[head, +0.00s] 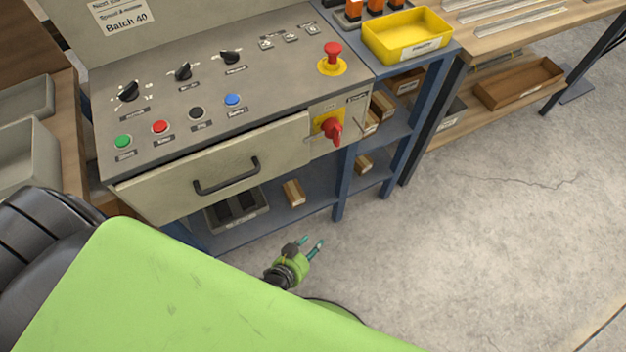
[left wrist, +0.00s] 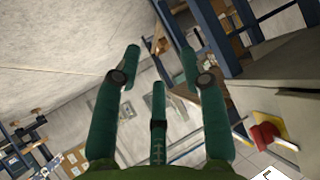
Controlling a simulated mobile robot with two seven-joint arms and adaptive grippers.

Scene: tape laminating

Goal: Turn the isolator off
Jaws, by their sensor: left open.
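The isolator (head: 331,128) is a red rotary handle on a yellow plate, on the front face of the grey control console at its right end. The handle looks tilted in the head view. The isolator also shows at the right of the left wrist view (left wrist: 265,135). My left gripper (head: 312,243) is open and empty, with green fingers. It is below the isolator in the head view, clear of the console and not touching it. My right gripper is not in view.
The console top (head: 185,125) carries knobs, coloured buttons and a red emergency stop (head: 332,56). A drawer with a black handle (head: 227,177) lies left of the isolator. A yellow tray (head: 406,38) stands at the back right. The floor (head: 480,240) at right is clear.

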